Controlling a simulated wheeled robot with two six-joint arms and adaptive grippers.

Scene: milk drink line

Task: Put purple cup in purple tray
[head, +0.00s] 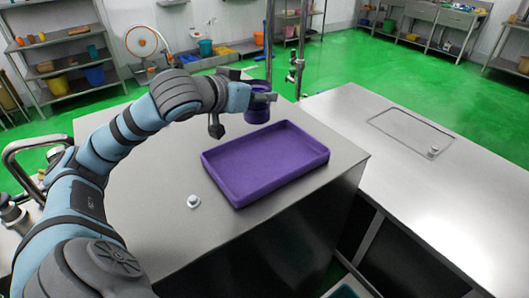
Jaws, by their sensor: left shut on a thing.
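The purple tray (262,170) lies on the steel counter, a shallow rectangle that looks empty. The purple cup (257,112) shows just beyond the tray's far edge in the picture. My left gripper (264,98) is shut on the cup near its upper part and partly covers it. I cannot tell whether the cup's base touches the counter or hangs a little above it. My right gripper does not show.
A small white knob-like object (193,201) sits on the counter left of the tray. A second steel counter (420,165) with an inset lid stands to the right. A tap-like metal pipe (297,70) rises behind the cup.

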